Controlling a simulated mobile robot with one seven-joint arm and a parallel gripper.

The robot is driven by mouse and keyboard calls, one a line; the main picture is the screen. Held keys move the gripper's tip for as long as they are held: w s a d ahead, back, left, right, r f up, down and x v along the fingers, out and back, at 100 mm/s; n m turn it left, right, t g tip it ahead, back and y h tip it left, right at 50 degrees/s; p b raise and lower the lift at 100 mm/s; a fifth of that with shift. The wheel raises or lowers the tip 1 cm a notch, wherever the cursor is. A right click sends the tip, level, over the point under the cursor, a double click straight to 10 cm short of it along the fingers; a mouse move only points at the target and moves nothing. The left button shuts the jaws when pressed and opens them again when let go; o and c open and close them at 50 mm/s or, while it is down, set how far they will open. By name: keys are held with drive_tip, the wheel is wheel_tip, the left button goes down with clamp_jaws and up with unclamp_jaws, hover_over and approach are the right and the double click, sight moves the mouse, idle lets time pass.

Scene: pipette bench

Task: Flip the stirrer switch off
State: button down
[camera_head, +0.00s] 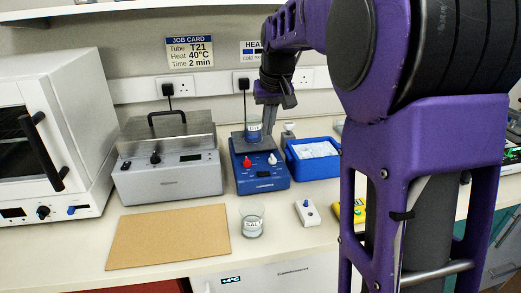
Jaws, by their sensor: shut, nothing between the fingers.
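The blue stirrer (262,181) stands on the bench near the back wall. Its front carries a red knob (247,162) and a white knob or switch (273,159); which way either is set is too small to tell. A small beaker with a blue label (253,131) stands on its top plate. My gripper (269,122) points down over the back of the stirrer, just right of the beaker. It is shut and empty. Its fingertips are small and dark here, and I cannot tell whether they touch anything.
A grey lidded bath (168,180) stands left of the stirrer, a white oven (55,120) further left. A blue tray (313,172) is close on the right. In front are a brown board (170,240), a labelled beaker (252,222) and a small white box (307,214). My arm hides the right side.

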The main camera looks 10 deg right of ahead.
drive_tip(key=shift+s, duration=0.1)
idle(0.3)
drive_tip(key=b, duration=0.2)
approach(260, 172)
drive_tip(key=x, duration=0.5)
drive_tip(key=shift+d, duration=0.1)
drive_tip(key=shift+f, duration=0.75)
drive_tip(key=shift+f, duration=0.1)
